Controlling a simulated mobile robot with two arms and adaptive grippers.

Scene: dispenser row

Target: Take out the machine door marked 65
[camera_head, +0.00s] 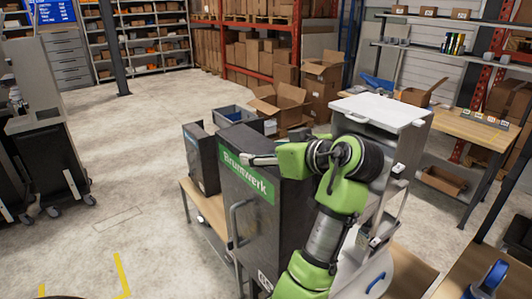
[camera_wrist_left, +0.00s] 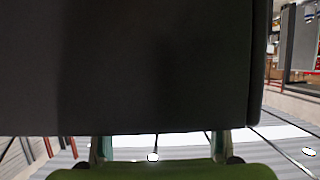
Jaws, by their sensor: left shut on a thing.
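A tall dark door panel (camera_head: 262,215) bears a green "Brunnwerk" label and a grey bar handle (camera_head: 233,224) on its front. My right gripper is not in view.
A smaller dark machine (camera_head: 202,160) stands to the left on a wooden table (camera_head: 206,208). A white-topped cabinet (camera_head: 372,110) stands close on the right. Open cardboard boxes (camera_head: 283,108) lie behind. The floor at left (camera_head: 110,170) is clear.

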